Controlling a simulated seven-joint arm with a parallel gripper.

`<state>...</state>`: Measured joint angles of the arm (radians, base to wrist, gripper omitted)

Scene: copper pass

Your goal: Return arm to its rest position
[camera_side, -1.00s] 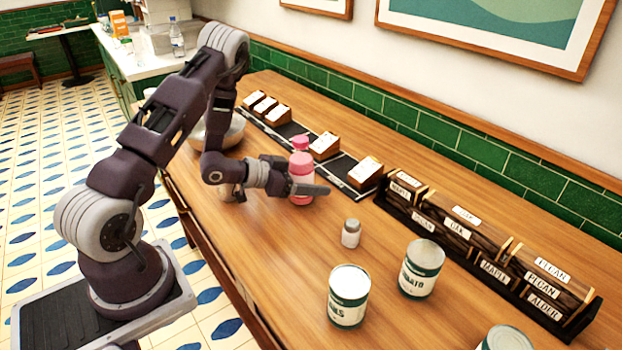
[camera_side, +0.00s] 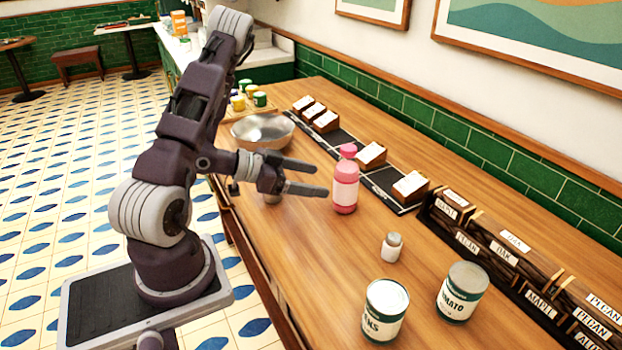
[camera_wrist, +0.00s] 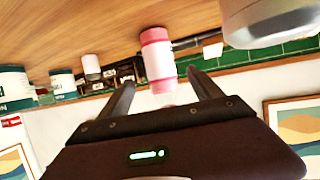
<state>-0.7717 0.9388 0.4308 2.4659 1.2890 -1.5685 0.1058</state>
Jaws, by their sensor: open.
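My gripper (camera_side: 318,179) is open, with its two fingers apart and nothing between them. It is held above the wooden counter (camera_side: 300,240), to the left of a pink bottle (camera_side: 345,188) with a pale label. In the wrist view my gripper (camera_wrist: 165,95) shows both dark fingers spread, with the pink bottle (camera_wrist: 158,62) beyond them. The bottle stands upright in the side view, apart from the fingers.
A metal bowl (camera_side: 262,131) stands behind my gripper. A small jar (camera_side: 391,247) and two cans (camera_side: 385,310) (camera_side: 462,291) stand toward the front. Labelled wood blocks (camera_side: 500,245) fill a rack at right. Card holders (camera_side: 371,154) line the wall side.

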